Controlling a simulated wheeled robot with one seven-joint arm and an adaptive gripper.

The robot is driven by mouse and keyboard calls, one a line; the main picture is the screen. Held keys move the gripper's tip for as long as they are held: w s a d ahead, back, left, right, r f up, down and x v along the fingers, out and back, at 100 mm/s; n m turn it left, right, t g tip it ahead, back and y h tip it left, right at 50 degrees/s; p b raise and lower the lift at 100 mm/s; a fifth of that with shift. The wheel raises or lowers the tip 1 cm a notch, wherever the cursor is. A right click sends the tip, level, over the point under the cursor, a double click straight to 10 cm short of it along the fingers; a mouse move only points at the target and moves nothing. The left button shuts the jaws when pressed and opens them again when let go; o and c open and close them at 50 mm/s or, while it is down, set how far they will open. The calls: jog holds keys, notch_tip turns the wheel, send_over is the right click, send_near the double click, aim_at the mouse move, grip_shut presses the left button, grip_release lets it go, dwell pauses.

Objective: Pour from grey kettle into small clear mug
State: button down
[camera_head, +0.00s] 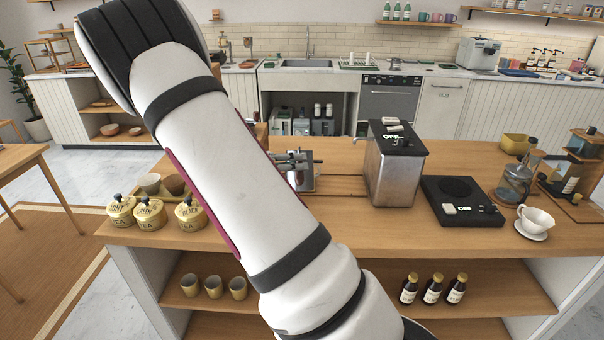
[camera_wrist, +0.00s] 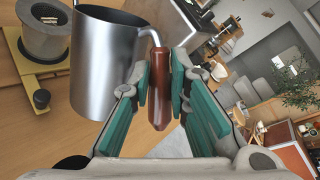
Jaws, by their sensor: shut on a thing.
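The grey kettle (camera_wrist: 103,65) is an open-topped metal pitcher on the left of the wrist view, close to the camera. Its brown handle (camera_wrist: 159,90) lies between the green-padded fingers of my gripper (camera_wrist: 161,68), which is shut on it. Kettle and gripper look tilted in this view. In the head view my arm crosses the middle of the picture, and I cannot clearly make out the gripper or kettle behind it. I cannot identify a small clear mug in either view; my arm hides part of the counter.
A grey cylinder on a yellow stand (camera_wrist: 48,42) is left of the kettle. On the counter are tea tins (camera_head: 149,215), a metal box (camera_head: 391,170), a black hotplate (camera_head: 462,202), a glass press (camera_head: 514,183) and a white cup (camera_head: 535,219) on a saucer.

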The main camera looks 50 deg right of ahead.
jog(key=shift+w+r, duration=0.1)
jog(key=shift+r, duration=0.15)
dwell(0.3)
jog(key=shift+d+r, duration=0.15)
jog(key=shift+r, duration=0.2)
jog(key=shift+w+n, duration=0.1)
jog(key=shift+n, duration=0.2)
jog(key=shift+w+d+r+y+p, duration=0.2)
jog(key=shift+r+y+p, duration=0.2)
jog(key=shift+r+y, duration=0.15)
dwell(2.1)
jog(key=shift+s+a+f+h, duration=0.15)
jog(key=shift+f+h, duration=0.1)
jog(key=shift+f, duration=0.25)
jog(key=shift+s+a+f+h, duration=0.15)
jog(key=shift+f+h, duration=0.05)
jog(key=shift+f, duration=0.25)
jog(key=shift+r, duration=0.15)
jog(key=shift+w+d+r, duration=0.1)
jog(key=shift+r, duration=0.15)
